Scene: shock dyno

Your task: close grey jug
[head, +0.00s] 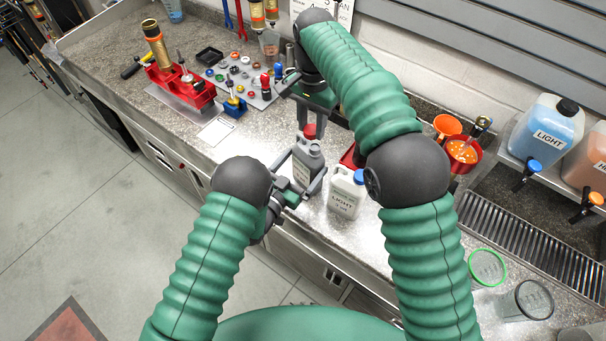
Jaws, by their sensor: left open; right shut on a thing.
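The grey jug (308,166) stands upright on the counter near its front edge. My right gripper (311,128) comes down from above and is shut on the red cap. My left gripper (303,185) is open, with its fingers on either side of the grey jug's body; contact is hard to tell.
A white jug with a blue cap (346,192) stands just right of the grey jug. Orange funnels (447,126), a drain grate (530,245) and clear cups (487,267) lie to the right. A parts board (240,80) is at back left.

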